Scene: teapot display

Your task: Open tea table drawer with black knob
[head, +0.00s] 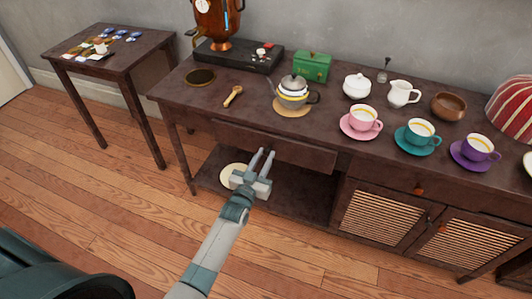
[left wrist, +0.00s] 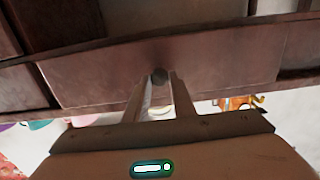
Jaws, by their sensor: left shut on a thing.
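The tea table (head: 215,110) is dark wood, with a wide drawer (head: 305,154) under its top at the left half. In the left wrist view the drawer front (left wrist: 220,75) fills the middle, with a small black knob (left wrist: 159,75) on it. My left gripper (head: 266,155) is at the drawer front, its fingers pointing at it. In the left wrist view the gripper (left wrist: 158,80) has its fingertips on either side of the knob, shut on it. I cannot tell for sure how far out the drawer stands. My right gripper is not in view.
On the table top stand a teapot (head: 292,97), a green box (head: 313,67), cups on saucers such as the pink one (head: 361,121), and a samovar (head: 217,25). A lower shelf (head: 290,200) lies beneath the drawer. A side table (head: 115,60) stands left; the floor (head: 110,190) in front is clear.

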